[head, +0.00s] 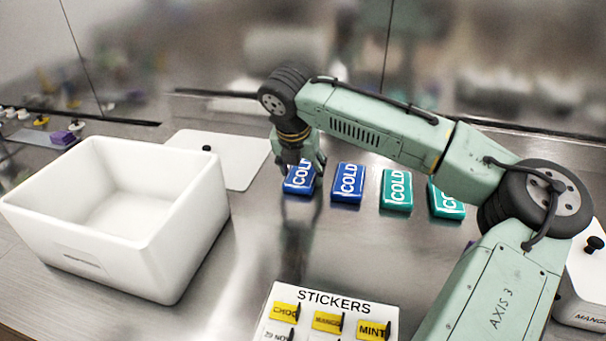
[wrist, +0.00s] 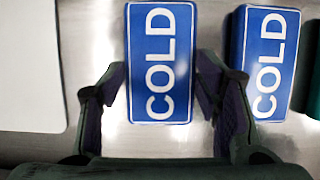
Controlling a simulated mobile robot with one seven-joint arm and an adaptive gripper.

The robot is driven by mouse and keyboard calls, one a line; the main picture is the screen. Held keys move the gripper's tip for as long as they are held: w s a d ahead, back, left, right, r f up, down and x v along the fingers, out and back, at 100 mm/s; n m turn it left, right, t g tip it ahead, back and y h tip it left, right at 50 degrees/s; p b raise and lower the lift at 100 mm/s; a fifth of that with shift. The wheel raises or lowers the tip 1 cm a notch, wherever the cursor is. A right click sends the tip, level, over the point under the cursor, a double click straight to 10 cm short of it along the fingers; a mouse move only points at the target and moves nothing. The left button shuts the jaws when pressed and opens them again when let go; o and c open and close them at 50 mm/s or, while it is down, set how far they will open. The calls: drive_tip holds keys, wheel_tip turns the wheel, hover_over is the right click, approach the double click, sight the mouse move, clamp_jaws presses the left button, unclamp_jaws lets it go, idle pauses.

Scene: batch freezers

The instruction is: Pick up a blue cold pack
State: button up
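Two blue cold packs with white COLD lettering lie on the metal counter. In the head view the left blue pack (head: 298,184) is partly hidden by my gripper (head: 302,166), and the second blue pack (head: 348,183) lies just right of it. In the wrist view the left blue pack (wrist: 160,62) reaches between the two fingers of my gripper (wrist: 161,95). The fingers are spread, one on each side of it, with narrow gaps showing. The second blue pack (wrist: 265,62) is outside the right finger.
Two teal cold packs (head: 396,190) lie to the right, one partly behind my arm. A white open bin (head: 190,225) stands left, with a flat white lid (head: 232,158) behind it. A sticker board (head: 335,303) is in front. Bare counter lies between bin and board.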

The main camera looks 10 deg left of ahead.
drive_tip(key=c, duration=0.7)
drive_tip(key=shift+r, duration=0.1)
drive_tip(key=shift+c, duration=0.2)
